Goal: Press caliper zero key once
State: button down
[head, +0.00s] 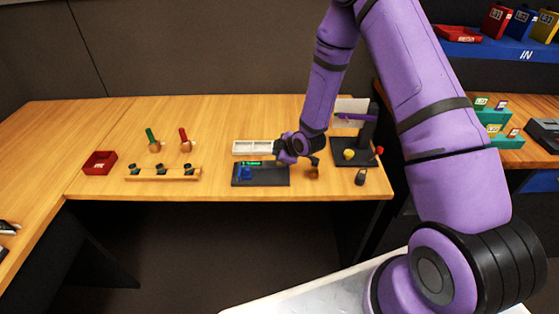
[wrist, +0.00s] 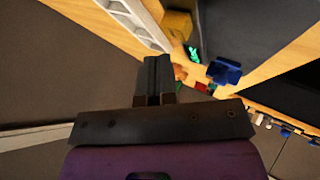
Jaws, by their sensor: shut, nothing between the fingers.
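A dark flat panel (head: 275,182) lies on the wooden bench near its front edge. It carries a small lit green display (head: 250,163) and a blue block (head: 244,173). The blue block also shows in the wrist view (wrist: 224,72), right of my fingers. I cannot single out the caliper zero key; it is too small or hidden. My gripper (head: 282,159) is over the right back part of the panel, and I cannot tell whether it touches. In the wrist view my gripper (wrist: 157,62) is shut and empty.
A white tray (head: 252,148) sits behind the panel. A dark stand (head: 368,140) with a yellow ball (head: 349,154) is to the right. A wooden rack (head: 160,174), a red tray (head: 100,162) and red and green tools are to the left. The bench between rack and panel is clear.

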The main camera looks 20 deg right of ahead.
jog(key=shift+f, duration=0.1)
dwell(0.3)
jog(key=shift+f, duration=0.3)
jog(key=shift+f, duration=0.45)
dwell(1.0)
jog(key=shift+r, duration=0.85)
jog(key=shift+r, duration=2.5)
jog(key=shift+r, duration=0.15)
